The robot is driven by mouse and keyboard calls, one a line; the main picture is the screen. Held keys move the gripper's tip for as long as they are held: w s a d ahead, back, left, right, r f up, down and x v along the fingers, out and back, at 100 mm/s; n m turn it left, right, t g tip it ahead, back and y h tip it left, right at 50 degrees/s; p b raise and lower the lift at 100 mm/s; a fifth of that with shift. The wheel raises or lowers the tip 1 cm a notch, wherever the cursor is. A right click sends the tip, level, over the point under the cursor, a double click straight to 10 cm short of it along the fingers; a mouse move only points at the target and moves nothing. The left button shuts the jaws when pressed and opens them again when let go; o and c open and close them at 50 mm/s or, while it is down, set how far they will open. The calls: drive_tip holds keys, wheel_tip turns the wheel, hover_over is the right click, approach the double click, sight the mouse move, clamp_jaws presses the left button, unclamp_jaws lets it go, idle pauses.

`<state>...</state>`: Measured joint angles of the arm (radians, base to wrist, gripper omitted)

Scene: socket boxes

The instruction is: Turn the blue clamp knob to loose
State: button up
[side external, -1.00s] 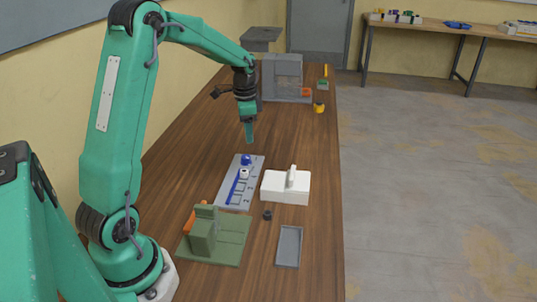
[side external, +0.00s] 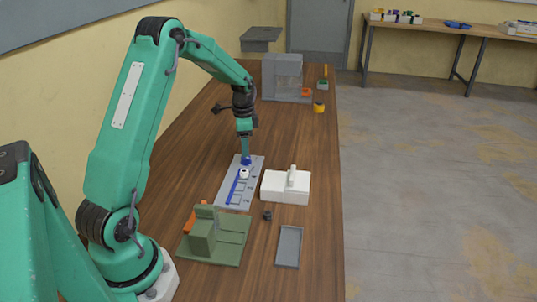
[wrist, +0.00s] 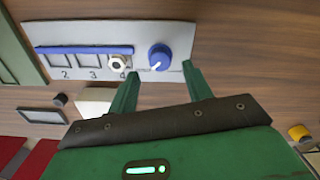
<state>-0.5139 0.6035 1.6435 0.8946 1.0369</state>
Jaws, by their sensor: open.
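The blue clamp knob (wrist: 160,56) sits at the end of a grey socket plate (wrist: 110,71), with a white mark on its face. In the side external view the knob (side external: 246,160) is partly hidden by my gripper (side external: 246,152). In the wrist view my gripper (wrist: 160,75) is open, with one finger on each side of the knob's near edge. I cannot tell whether the fingers touch it. A blue bar (wrist: 82,50) runs along the plate above numbered square sockets, and a white round piece (wrist: 117,63) sits at the socket marked 4.
A white box with a handle (side external: 285,187) stands right of the plate. A green fixture (side external: 215,238), a small dark piece (side external: 267,215) and a grey tray (side external: 289,247) lie nearer. A grey machine (side external: 283,77) and a yellow piece (side external: 319,107) stand farther back.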

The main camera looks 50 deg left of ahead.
sight(246, 160)
drive_tip(key=shift+f, duration=2.35)
drive_tip(key=c, duration=1)
